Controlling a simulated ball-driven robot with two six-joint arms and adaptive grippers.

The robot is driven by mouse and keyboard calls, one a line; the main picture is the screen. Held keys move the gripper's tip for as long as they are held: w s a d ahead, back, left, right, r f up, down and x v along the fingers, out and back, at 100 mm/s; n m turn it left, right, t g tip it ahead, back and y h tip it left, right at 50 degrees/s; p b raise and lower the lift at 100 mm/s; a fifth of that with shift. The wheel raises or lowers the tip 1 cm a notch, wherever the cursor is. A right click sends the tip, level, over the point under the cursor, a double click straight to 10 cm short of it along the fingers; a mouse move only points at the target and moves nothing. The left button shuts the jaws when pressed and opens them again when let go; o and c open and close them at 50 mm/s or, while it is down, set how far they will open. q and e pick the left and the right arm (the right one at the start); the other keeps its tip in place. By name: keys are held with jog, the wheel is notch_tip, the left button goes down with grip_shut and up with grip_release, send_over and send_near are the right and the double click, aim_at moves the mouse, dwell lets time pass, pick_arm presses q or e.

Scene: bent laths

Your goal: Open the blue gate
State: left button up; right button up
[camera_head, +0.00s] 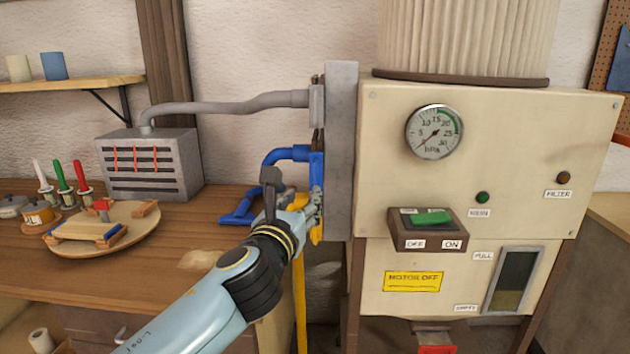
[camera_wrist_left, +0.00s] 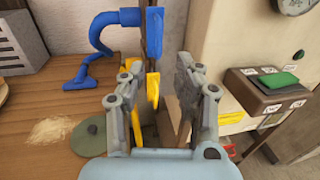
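The blue gate (camera_head: 317,170) sits on the grey duct at the left side of the cream machine, with a blue pipe running from it to a floor-type nozzle (camera_head: 240,212) on the bench. It also shows in the left wrist view (camera_wrist_left: 154,32), upright beyond the fingers. My left gripper (camera_head: 292,196) is just in front of and below it in the head view, partly covering its lower part. In the wrist view the fingers (camera_wrist_left: 159,72) are apart with no object clearly gripped. I cannot tell whether they touch the gate. My right gripper is out of view.
A yellow gate (camera_wrist_left: 152,88) hangs below the blue one, with a yellow hose (camera_head: 299,300). The machine (camera_head: 390,120) stands close on the right, with a switch box (camera_head: 429,232). A grey slotted box (camera_head: 150,165) and a round board with tools (camera_head: 75,247) stand on the bench.

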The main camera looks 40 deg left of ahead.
aim_at(314, 180)
pick_arm(q)
jog(key=x, duration=1)
jog(key=shift+w+a+f, duration=0.1)
jog(key=shift+w+a, duration=0.15)
jog(key=shift+w, duration=0.05)
grip_shut()
